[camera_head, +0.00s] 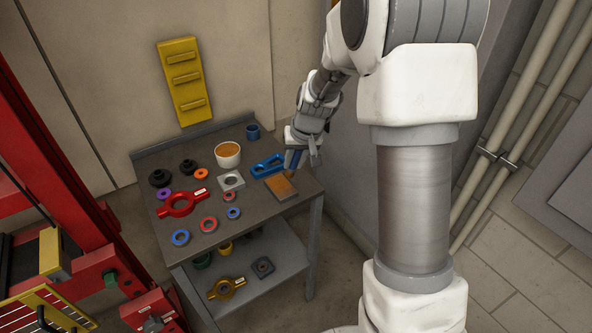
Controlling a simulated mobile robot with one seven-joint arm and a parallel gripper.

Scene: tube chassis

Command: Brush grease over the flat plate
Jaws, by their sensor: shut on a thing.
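The flat plate (274,190) lies near the right edge of the workbench top. It is a dark block with a brown-orange patch on its upper face. My gripper (299,157) is above and just behind the plate, pointing down. It is shut on a small brush (291,161) with a blue part showing; its lower end is close over the plate. I cannot tell whether the bristles touch the plate. A white tub (227,157) with orange-brown grease stands further back and left on the bench.
A blue clamp-like part (262,168) and a grey square block (231,181) lie left of the plate. A red handled ring (180,205) and several small rings are on the bench (255,218). A blue cup (253,132) stands behind. A red frame (75,200) is left.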

